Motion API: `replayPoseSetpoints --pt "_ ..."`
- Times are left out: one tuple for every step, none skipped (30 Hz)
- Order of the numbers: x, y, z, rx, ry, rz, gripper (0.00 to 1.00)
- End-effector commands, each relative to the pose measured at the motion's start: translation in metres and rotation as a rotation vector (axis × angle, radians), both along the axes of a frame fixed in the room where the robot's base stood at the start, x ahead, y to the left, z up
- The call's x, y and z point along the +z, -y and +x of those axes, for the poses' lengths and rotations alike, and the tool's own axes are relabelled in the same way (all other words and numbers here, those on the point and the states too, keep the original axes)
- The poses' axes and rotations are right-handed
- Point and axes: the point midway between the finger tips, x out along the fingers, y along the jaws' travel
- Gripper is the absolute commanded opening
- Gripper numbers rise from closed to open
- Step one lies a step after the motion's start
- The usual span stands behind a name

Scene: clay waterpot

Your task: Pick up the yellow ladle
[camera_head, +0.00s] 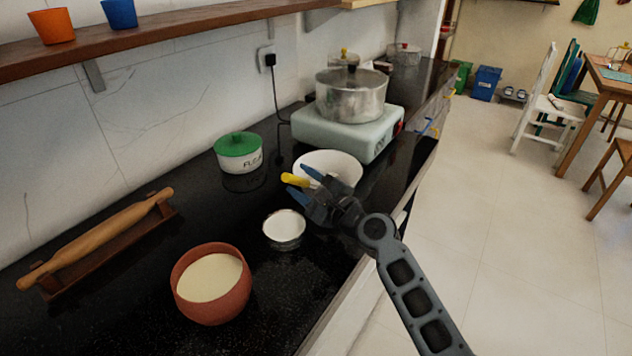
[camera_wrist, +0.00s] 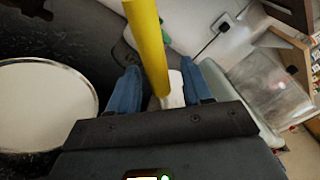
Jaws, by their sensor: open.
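The yellow ladle (camera_head: 294,180) shows its yellow handle at the near-left rim of a white bowl (camera_head: 340,163) on the black counter. Its lower part is hidden by my gripper. My gripper (camera_head: 303,183) is open at the bowl's near side, with its blue fingers on either side of the handle in the picture. In the wrist view, the yellow handle (camera_wrist: 148,45) rises between the two blue fingers (camera_wrist: 161,85), with a pale part below it. I see no finger touching the handle. The ladle's head is not clearly visible.
A stove (camera_head: 340,133) with a steel pot (camera_head: 350,97) is behind the bowl.

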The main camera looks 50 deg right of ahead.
Motion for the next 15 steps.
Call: replayPoseSetpoints --pt "-0.0001 -0.0001 -0.0002 0.0 0.0 0.0 0.49" --pt "-0.0001 -0.0001 -0.0002 0.0 0.0 0.0 0.49" --pt "0.0 0.0 -0.0002 0.0 0.0 0.0 0.47" --pt "0.0 -0.0001 -0.0003 0.0 0.0 0.0 0.44" --pt "0.0 -0.0001 -0.0003 0.0 0.0 0.0 0.41" --pt "0.0001 0.0 -0.0003 0.0 0.0 0.0 0.37" --pt "0.0001 0.0 -0.0004 0.0 0.0 0.0 0.34" --pt "0.0001 0.0 -0.0004 0.0 0.0 -0.001 0.31" --pt "0.0001 0.0 -0.0004 0.0 0.0 -0.001 0.27" --pt "0.0001 0.0 -0.0004 0.0 0.0 -0.001 0.24" --pt "0.0001 0.0 -0.0004 0.0 0.0 -0.001 0.22" --pt "0.0001 0.0 -0.0004 0.0 0.0 -0.001 0.18" --pt "0.0001 0.0 -0.0004 0.0 0.0 -0.001 0.15" --pt "0.0001 0.0 -0.0005 0.0 0.0 -0.001 0.12" --pt "0.0001 0.0 -0.0005 0.0 0.0 -0.001 0.08"
